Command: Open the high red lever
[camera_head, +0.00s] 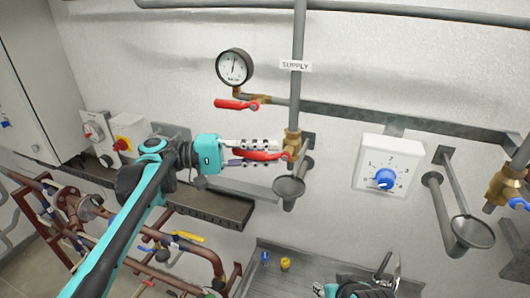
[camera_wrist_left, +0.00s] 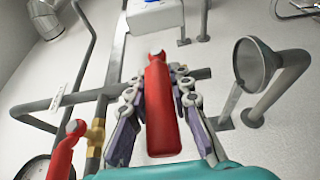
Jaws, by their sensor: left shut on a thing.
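A red lever (camera_head: 262,156) reaches left, roughly level, from the brass valve (camera_head: 291,146) on the vertical supply pipe. My left gripper (camera_head: 264,149) comes in from the left and is shut around this lever. In the left wrist view the lever (camera_wrist_left: 162,108) lies between the two fingers, which hide parts of its sides. A second red lever (camera_head: 236,104) sits higher up, under the pressure gauge (camera_head: 234,67); it is apart from my gripper and shows at the lower left of the wrist view (camera_wrist_left: 64,152). My right gripper (camera_head: 384,266) is only partly in view at the bottom edge.
A grey funnel (camera_head: 289,188) hangs just below the brass valve. A white box with a blue knob (camera_head: 388,176) is on the wall to the right. A grey ledge (camera_head: 215,205) and pipes with a yellow handle (camera_head: 188,237) lie below my left arm.

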